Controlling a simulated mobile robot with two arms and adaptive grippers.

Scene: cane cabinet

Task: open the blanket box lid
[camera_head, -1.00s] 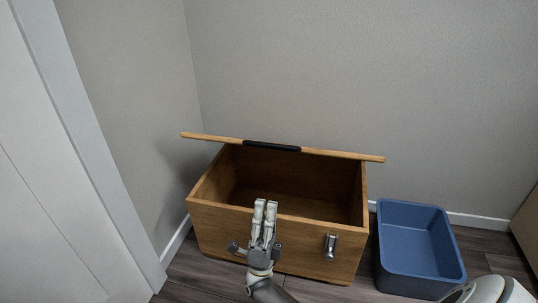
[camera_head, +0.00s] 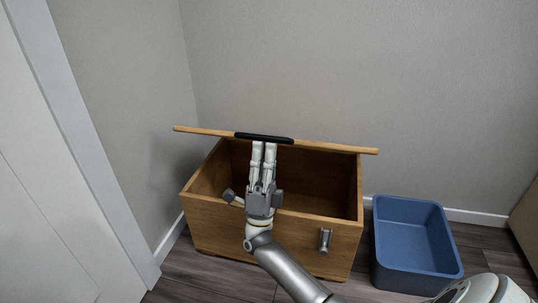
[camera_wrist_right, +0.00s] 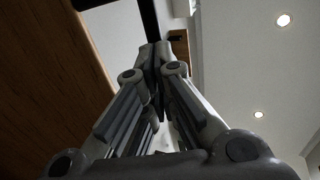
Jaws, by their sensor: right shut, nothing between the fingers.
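The blanket box (camera_head: 300,232) is a wooden chest against the back wall. Its lid (camera_head: 335,149) stands raised, seen nearly edge-on, with a black strip (camera_head: 264,137) in the middle of its upper edge. The inside of the box shows. My right gripper (camera_head: 264,147) is over the opening, fingers shut and empty, tips just below the black strip in the head view; I cannot tell whether they touch. In the wrist view the shut fingers (camera_wrist_right: 154,55) point up beside a wooden panel (camera_wrist_right: 45,75). My left gripper is not in view.
A blue open bin (camera_head: 415,262) stands on the floor right of the box. A metal latch (camera_head: 325,240) is on the box front. A white door (camera_head: 60,190) stands at the left. A grey wall is behind the box.

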